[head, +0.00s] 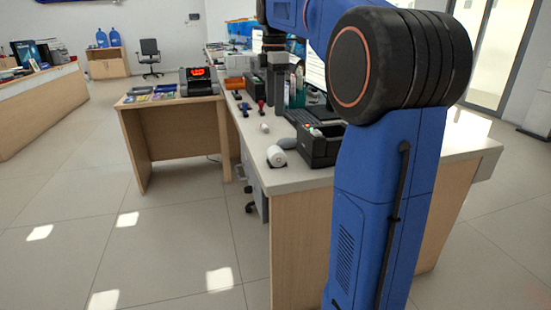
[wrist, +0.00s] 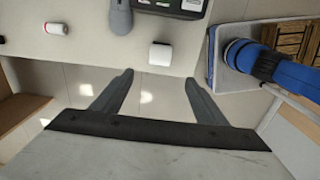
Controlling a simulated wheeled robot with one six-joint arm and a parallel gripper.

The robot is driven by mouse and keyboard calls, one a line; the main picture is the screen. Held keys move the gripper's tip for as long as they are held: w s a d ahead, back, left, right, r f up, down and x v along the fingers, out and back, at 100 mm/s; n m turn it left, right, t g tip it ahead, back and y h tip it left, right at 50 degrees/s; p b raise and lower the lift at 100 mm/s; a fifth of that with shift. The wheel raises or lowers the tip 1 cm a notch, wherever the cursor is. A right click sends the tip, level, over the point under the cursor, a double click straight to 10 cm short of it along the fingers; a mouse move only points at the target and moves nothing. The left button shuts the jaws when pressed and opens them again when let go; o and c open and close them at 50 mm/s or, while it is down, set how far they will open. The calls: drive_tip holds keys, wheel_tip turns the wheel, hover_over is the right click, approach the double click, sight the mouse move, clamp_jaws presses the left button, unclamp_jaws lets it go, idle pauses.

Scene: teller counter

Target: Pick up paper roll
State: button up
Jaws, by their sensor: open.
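A grey rounded object (head: 286,142), perhaps a mouse, is close behind the roll. A black tray-like device (head: 320,146) stands to its right. Stamps (head: 261,107) and other office items stand farther back. A side table (head: 165,112) is at left; open floor lies in front.

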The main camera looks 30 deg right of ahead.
sight(275, 149)
wheel_tip(275, 149, down, 17)
drive_tip(key=shift+f, duration=0.2)
idle(0.7)
drive_tip(key=c, duration=1.2)
